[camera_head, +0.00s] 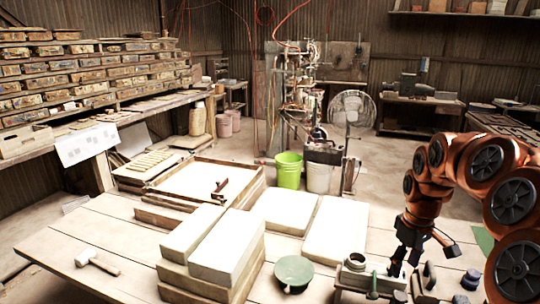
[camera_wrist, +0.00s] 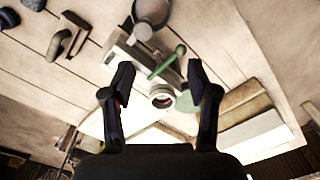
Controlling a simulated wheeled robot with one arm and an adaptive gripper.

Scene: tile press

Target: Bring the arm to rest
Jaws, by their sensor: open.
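My arm (camera_head: 490,170) is orange and black and reaches in from the right side of the head view. It bends down over the front right of the table. My gripper (camera_head: 397,264) points down close to a small grey metal press (camera_head: 352,278) with a green lever and a round collar. In the wrist view my gripper (camera_wrist: 158,82) has its two black fingers spread wide. The press (camera_wrist: 125,55), with its green lever (camera_wrist: 168,62), shows beyond the fingers. Nothing is held between them. I cannot tell whether a finger touches the press.
Pale blocks (camera_head: 225,250) are stacked at the table's middle. A green bowl (camera_head: 294,272) sits left of the press. A white-headed mallet (camera_head: 96,262) lies at the left on mostly clear boards. Dark small parts (camera_head: 470,279) stand right of the gripper.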

